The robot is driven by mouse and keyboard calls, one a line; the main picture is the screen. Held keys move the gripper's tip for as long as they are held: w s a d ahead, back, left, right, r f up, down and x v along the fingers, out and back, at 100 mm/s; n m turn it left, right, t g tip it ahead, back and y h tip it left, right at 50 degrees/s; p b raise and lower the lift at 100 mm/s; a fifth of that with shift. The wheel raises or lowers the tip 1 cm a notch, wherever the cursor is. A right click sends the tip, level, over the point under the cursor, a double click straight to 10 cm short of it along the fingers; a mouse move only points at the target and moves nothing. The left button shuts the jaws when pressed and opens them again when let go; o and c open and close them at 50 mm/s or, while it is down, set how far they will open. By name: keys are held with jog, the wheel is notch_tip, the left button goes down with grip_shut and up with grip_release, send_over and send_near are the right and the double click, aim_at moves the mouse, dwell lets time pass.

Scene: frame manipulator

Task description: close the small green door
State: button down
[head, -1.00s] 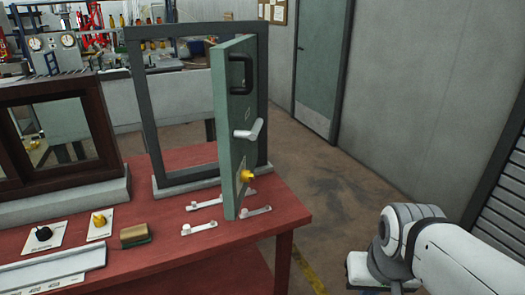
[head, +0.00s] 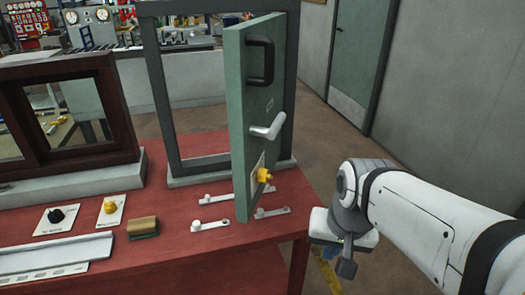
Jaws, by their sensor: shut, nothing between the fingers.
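The small green door (head: 262,103) stands wide open, swung out towards me from its dark grey frame (head: 160,95) on the red table. Its hinge side is at the frame's right post. Its right face shows a black pull handle (head: 261,62), a pale lever handle (head: 269,127) and a yellow knob (head: 264,175) on a plate. My gripper (head: 346,268) is shut and empty, to the right of the door and lower in the picture, off the table's right edge. It does not touch the door.
The red table (head: 180,262) carries a brown framed window (head: 68,105) at left, a sponge-like block (head: 143,227), knob plates and several small pale latches (head: 210,225). A larger green door (head: 361,50) is in the back wall. Floor is open to the right.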

jog(key=w+a+r+m+y, duration=0.2)
jog(key=w+r+m+y, duration=0.2)
jog(key=w+m, duration=0.5)
jog(key=w+a+r+m+y, duration=0.1)
jog(key=w+r+m+y, duration=0.4)
jog(key=m, duration=0.5)
jog(key=shift+h, duration=0.5)
jog(key=x, duration=0.4)
jog(key=w+a+r+x, duration=0.1)
jog(key=x, duration=0.3)
jog(key=p+x, duration=0.1)
jog(key=x, duration=0.3)
jog(key=shift+w+a+r, duration=0.3)
jog(key=shift+w, duration=0.1)
jog(key=shift+w+a, duration=0.2)
jog(key=shift+a, duration=0.3)
